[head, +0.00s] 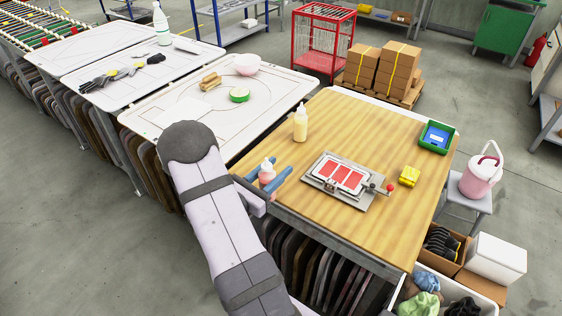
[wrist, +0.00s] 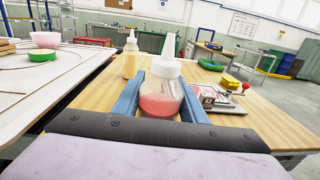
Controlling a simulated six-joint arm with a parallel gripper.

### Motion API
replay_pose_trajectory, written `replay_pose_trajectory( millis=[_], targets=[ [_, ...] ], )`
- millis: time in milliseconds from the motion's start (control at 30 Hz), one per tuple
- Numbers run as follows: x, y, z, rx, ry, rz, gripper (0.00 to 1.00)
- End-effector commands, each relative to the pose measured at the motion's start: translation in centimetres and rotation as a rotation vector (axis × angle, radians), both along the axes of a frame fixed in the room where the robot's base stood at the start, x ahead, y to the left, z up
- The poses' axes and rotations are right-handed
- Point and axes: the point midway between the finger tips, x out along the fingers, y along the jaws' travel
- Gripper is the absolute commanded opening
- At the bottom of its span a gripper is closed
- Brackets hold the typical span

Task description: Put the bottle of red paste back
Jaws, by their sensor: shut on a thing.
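The bottle of red paste (wrist: 160,96) is a clear squeeze bottle with a white nozzle cap and pinkish-red paste in its lower part. My gripper (wrist: 160,100) has its two blue fingers on either side of it, shut on it. In the head view the bottle (head: 266,172) is upright between the blue fingers (head: 275,179), at the left edge of the wooden table (head: 330,120). Whether its base touches the table cannot be told. A bottle of pale yellow paste (head: 300,122) stands upright on the table behind it; it also shows in the wrist view (wrist: 131,56).
A metal frame with red panels (head: 342,177) lies mid-table, with a red-knobbed handle. A yellow block (head: 409,176) and a green tray (head: 437,137) are at the right. White boards (head: 275,106) adjoin on the left. The table's near left part is bare.

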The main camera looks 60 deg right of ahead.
Motion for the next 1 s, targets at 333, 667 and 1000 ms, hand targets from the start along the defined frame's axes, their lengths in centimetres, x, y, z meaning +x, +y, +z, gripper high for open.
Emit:
replay_pose_trajectory(
  millis=[333, 667, 1000],
  targets=[
    [-2.8, -11.4, 5.9, -0.005, -0.011, -0.242, 0.29],
    [3.3, -15.7, 10.4, -0.002, -0.002, -0.188, 0.29],
    [6.9, -17.1, 9.2, 0.0, 0.002, -0.1, 0.29]
  ],
)
